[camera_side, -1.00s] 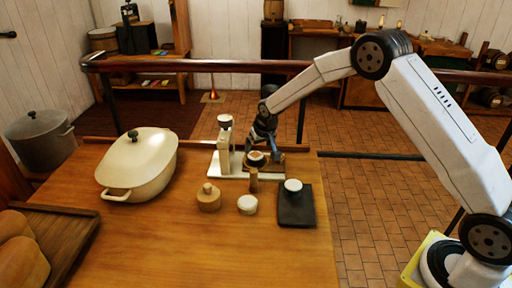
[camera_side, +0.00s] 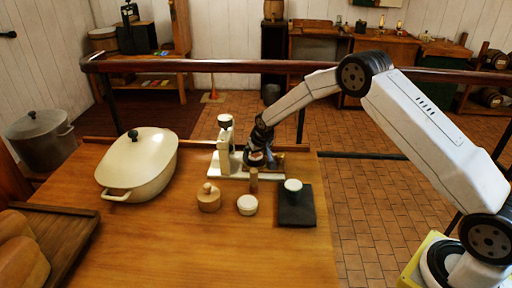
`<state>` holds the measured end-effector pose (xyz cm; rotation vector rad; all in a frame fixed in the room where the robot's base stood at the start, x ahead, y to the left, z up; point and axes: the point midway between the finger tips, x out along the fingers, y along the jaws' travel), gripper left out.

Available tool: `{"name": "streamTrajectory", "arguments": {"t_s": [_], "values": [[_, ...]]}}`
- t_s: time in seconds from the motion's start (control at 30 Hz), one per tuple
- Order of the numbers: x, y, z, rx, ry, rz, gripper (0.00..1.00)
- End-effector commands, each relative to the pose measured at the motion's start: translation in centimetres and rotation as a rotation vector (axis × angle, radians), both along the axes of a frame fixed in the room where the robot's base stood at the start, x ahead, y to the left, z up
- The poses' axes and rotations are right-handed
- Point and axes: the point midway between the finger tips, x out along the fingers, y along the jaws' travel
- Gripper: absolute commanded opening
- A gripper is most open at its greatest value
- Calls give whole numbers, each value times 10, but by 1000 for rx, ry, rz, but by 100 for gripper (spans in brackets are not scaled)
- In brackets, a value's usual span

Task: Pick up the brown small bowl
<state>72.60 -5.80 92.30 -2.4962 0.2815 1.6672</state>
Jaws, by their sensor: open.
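A small dark brown bowl (camera_side: 256,160) with a paler inside sits on the white stand's base at the back of the wooden table. My gripper (camera_side: 265,157) is right over and beside it, pointing down. The jaws are open. The fingers overlap the bowl in this view, so I cannot tell whether they touch it. Part of the bowl is hidden behind my gripper.
A white stand (camera_side: 224,155) rises close left of my gripper. A small wooden cylinder (camera_side: 254,182) stands just in front. A cream casserole (camera_side: 140,165) stands left.

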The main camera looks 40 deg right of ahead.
Motion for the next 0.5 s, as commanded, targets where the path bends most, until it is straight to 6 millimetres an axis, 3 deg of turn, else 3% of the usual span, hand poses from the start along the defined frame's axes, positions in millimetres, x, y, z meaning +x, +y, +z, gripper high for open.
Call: {"name": "streamTrajectory", "arguments": {"t_s": [0.3,0.37,0.5], "values": [[0,0,0,0,0,0,100],[0,0,0,0,0,0,84],[0,0,0,0,0,0,40]]}}
